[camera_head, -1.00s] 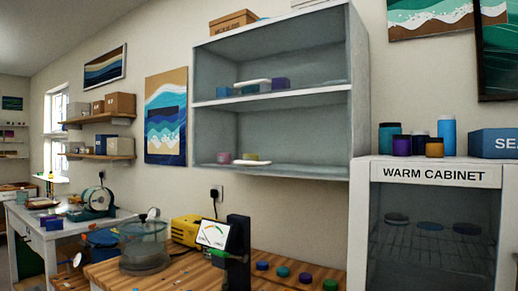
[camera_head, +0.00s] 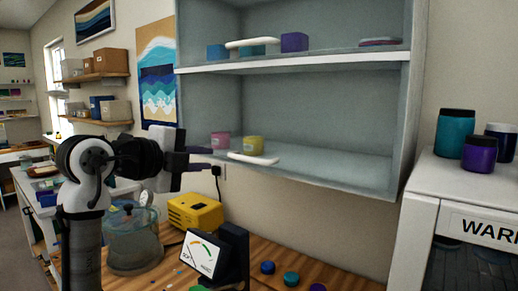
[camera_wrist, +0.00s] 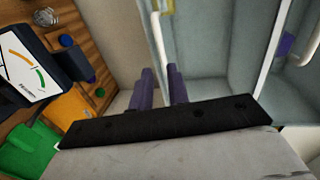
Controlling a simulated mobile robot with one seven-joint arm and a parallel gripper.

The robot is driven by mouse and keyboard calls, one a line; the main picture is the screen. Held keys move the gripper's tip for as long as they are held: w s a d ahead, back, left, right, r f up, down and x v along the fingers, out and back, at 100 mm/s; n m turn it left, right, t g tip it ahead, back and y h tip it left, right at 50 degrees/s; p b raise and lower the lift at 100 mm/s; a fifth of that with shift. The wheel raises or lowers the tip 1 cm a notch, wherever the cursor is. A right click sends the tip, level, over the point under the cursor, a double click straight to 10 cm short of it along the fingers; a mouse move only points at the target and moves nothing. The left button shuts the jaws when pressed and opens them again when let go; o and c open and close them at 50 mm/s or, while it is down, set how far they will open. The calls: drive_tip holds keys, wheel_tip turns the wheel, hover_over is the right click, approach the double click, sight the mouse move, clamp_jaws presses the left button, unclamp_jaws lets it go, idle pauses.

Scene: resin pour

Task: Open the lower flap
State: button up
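The wall cabinet (camera_head: 290,182) has an upper and a lower compartment. A white bar handle (camera_head: 254,158) is in front of the lower compartment; the lower flap's pane is clear or not visible, so I cannot tell its edges. Another white handle (camera_head: 252,43) is at the upper compartment. My gripper (camera_head: 210,158) is left of the lower handle, its purple fingers pointing right, apart and empty.
Inside the lower compartment are a pink jar (camera_head: 220,140) and a yellow jar (camera_head: 253,145). Below are a gauge (camera_head: 201,255), a yellow box (camera_head: 195,211) and a glass chamber (camera_head: 134,240) on the wooden bench. The warm cabinet (camera_head: 425,200) stands at right.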

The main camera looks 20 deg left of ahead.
sight(242, 159)
drive_tip(key=p+x, duration=0.5)
drive_tip(key=x, duration=0.7)
drive_tip(key=shift+w+d, duration=0.1)
drive_tip(key=shift+w, duration=0.05)
drive_tip(key=shift+w+d+f, duration=0.15)
drive_tip(key=shift+w+f, duration=0.05)
drive_tip(key=shift+w, duration=0.3)
clamp_jaws()
